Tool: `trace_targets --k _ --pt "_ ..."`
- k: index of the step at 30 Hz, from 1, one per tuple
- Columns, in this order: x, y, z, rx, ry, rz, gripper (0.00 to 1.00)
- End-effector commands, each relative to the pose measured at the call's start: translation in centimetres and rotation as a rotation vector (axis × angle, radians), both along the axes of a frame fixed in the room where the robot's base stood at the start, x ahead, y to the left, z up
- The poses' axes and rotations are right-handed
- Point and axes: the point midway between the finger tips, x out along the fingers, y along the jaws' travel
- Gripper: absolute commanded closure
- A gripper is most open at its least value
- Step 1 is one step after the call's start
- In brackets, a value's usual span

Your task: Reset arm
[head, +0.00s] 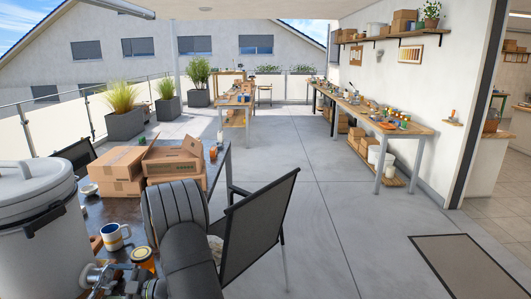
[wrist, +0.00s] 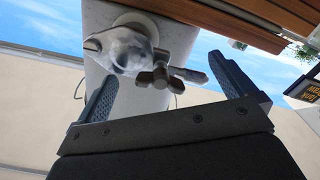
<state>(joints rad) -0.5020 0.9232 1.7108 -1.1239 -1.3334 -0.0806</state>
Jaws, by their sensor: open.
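My gripper (wrist: 164,72) is open in the wrist view, with one dark ridged finger on each side. A metal valve with a winged handle (wrist: 160,76) shows between the fingers. No contact with either finger is visible, and I cannot tell how far beyond the tips it lies. It sits on a pale tank (wrist: 185,35). In the head view the lidded grey tank (head: 38,240) stands at the lower left, with the valve (head: 97,274) low on its side. My dark arm covers part of the table there, and I cannot make out the fingers clearly.
A mug (head: 115,236) and an amber jar (head: 142,256) stand close to the tank and my arm. Cardboard boxes (head: 118,165) stand behind them. A black chair (head: 258,215) is at the table's right. Open floor (head: 330,225) lies beyond it.

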Motion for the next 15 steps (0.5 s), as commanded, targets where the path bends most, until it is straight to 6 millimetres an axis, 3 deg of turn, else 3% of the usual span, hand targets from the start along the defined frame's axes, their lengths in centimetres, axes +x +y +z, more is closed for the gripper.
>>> trace_targets --k 15 --pt "0.08 0.00 0.08 0.000 -0.418 0.000 0.00"
